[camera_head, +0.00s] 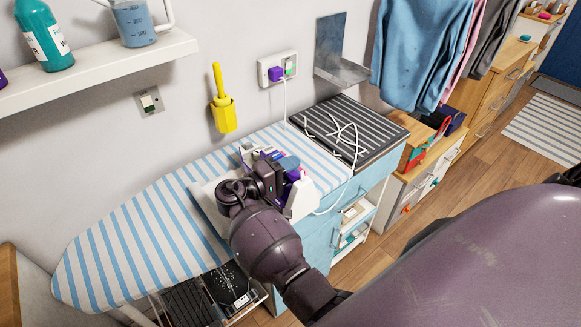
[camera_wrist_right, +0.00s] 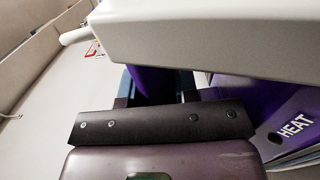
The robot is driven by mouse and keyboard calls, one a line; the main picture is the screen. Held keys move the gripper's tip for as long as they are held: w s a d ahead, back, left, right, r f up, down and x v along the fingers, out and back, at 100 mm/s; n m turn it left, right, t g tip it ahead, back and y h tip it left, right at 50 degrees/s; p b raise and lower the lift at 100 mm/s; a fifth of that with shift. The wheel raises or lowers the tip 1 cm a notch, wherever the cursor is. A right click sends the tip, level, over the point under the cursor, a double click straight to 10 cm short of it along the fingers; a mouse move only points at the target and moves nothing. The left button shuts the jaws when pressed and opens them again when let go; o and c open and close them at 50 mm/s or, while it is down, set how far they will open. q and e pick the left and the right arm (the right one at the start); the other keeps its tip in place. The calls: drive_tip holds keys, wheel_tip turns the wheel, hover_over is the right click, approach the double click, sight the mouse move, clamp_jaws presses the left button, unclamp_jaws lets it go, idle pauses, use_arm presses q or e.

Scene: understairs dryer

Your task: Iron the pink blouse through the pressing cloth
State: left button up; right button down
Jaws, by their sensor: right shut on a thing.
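The ironing board (camera_head: 130,245) has a blue-and-white striped cover and runs along the wall. A pale cloth (camera_head: 207,212), which looks like the pressing cloth, lies on it, partly hidden by my right arm. My right gripper (camera_head: 272,182) is over the board, shut on the white-and-purple iron (camera_head: 301,201). In the right wrist view the iron (camera_wrist_right: 200,40) fills the top, with purple parts and the word HEAT at the right. I see no pink blouse on the board; whether it lies under the cloth is hidden. My left gripper is not in view.
A white cord runs from the wall socket (camera_head: 278,70) across the striped dark rest (camera_head: 350,130) to the iron. Blue, pink and grey clothes (camera_head: 420,45) hang at the right. A yellow holder (camera_head: 223,112) is on the wall. The board's left end is clear.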

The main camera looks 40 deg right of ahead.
sight(278, 157)
drive_tip(key=shift+w, duration=0.2)
drive_tip(key=shift+w+a+f+b, duration=0.1)
drive_tip(key=shift+w+b, duration=0.65)
drive_tip(key=shift+w, duration=0.2)
drive_tip(key=shift+w+b, duration=0.75)
drive_tip(key=shift+w, duration=0.6)
drive_tip(key=shift+a, duration=0.1)
drive_tip(key=shift+w, duration=0.15)
drive_tip(key=shift+w+b, duration=0.25)
drive_tip(key=shift+b, duration=0.05)
